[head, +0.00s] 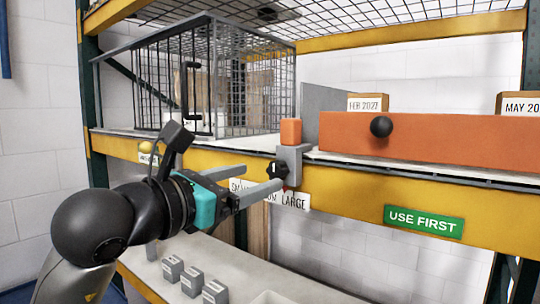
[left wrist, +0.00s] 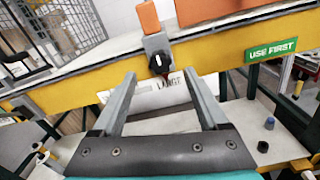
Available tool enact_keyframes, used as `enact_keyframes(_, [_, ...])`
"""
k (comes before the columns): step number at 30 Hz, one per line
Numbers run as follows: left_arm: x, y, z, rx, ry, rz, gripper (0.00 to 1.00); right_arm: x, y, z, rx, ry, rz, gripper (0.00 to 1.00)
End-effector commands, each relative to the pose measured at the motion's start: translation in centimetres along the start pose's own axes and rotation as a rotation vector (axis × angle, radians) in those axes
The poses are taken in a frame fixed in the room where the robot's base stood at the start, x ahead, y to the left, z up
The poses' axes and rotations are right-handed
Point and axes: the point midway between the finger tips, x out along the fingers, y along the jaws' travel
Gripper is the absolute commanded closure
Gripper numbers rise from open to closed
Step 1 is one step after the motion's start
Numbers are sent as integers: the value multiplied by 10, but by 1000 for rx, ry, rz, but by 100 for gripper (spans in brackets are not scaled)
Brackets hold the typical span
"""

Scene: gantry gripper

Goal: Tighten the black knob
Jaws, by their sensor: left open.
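The black knob (head: 276,170) sits on the front of a grey clamp (head: 294,158) at the edge of the yellow shelf beam. An orange block (head: 291,132) tops the clamp. My left gripper (head: 263,177) is open and reaches toward the knob from the left. In the left wrist view the knob (left wrist: 160,63) shows ahead of the open left gripper (left wrist: 160,75), roughly centred between the fingertips. The fingers hold nothing; whether either one touches the knob I cannot tell. My right gripper is in neither view.
A label strip (head: 290,199) and a green USE FIRST sign (head: 424,221) are on the beam. A wire cage (head: 250,95) stands left on the shelf, an orange drawer front (head: 450,143) with a black ball handle (head: 381,126) right. Several grey blocks (head: 192,279) stand on the lower shelf.

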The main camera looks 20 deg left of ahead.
Motion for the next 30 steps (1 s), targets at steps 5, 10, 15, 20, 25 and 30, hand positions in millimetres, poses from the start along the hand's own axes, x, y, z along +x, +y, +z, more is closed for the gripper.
enact_keyframes(5, [31, 0, 1, -2, 2, -2, 24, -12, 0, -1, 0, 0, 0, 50])
enact_keyframes(10, [46, 0, 1, -1, 0, 0, 24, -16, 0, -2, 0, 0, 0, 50])
enact_keyframes(15, [52, 0, 0, 1, -1, 0, 24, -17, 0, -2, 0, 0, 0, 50])
enact_keyframes(20, [52, 0, 0, 1, -1, 0, 24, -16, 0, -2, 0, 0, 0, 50])
enact_keyframes(25, [51, 0, 0, 1, 0, 0, 37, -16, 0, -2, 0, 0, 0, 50])
enact_keyframes(30, [51, 0, 0, 1, 0, 0, 56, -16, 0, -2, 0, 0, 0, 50])
